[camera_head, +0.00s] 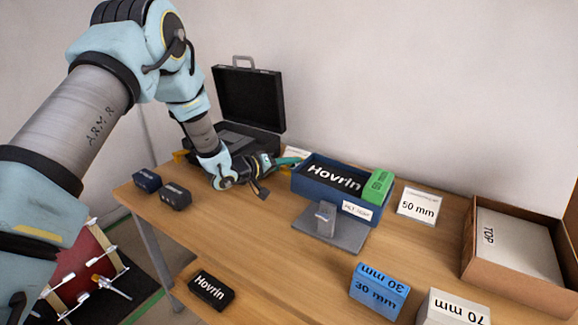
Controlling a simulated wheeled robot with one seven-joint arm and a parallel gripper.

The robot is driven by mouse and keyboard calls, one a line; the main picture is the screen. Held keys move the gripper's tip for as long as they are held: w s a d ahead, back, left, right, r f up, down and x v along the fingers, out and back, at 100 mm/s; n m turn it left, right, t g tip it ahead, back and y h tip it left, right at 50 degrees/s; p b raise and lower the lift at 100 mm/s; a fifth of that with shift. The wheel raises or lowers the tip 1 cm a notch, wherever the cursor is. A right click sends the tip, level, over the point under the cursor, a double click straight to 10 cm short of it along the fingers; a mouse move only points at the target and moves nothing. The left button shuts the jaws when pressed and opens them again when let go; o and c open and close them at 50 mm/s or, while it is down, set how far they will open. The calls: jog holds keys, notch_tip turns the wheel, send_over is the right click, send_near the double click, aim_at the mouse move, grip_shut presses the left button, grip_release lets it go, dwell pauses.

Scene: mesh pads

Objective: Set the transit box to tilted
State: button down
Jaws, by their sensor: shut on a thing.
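The blue open box (313,187), which I take to be the transit box, sits on a grey stand (345,240) with a flat base plate. It holds a black block (335,178) marked "Hovrin" and a green block (379,186) at its right end. A white label, too small to read surely, is on its front. The box looks close to level; its exact tilt is hard to judge. My gripper (294,163) reaches in from the left, with teal tips at the box's left end. It appears shut on that end; the contact is small and partly hidden.
An open black case (249,98) stands behind my wrist. Two dark blocks (161,187) lie left. A loose black "Hovrin" block (211,290), a blue 30 mm block (379,291) and a white 70 mm block (452,308) lie in front. A cardboard box (502,282) is at right.

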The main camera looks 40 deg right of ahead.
jog(key=shift+s+d+r+m+t+y+b, duration=0.25)
jog(key=shift+s+r+m, duration=0.4)
jog(key=shift+r, duration=0.7)
jog(key=shift+s+d+r+m+t+y+b, duration=0.2)
jog(key=shift+s+r+m+t, duration=0.2)
jog(key=shift+s+r, duration=0.65)
jog(key=shift+s+d+r+m+t+y+b, duration=0.2)
jog(key=shift+s+r+m, duration=0.3)
jog(key=shift+r, duration=1.1)
jog(key=shift+d, duration=0.1)
jog(key=c, duration=0.8)
grip_release()
jog(key=shift+f, duration=0.2)
jog(key=shift+o, duration=0.2)
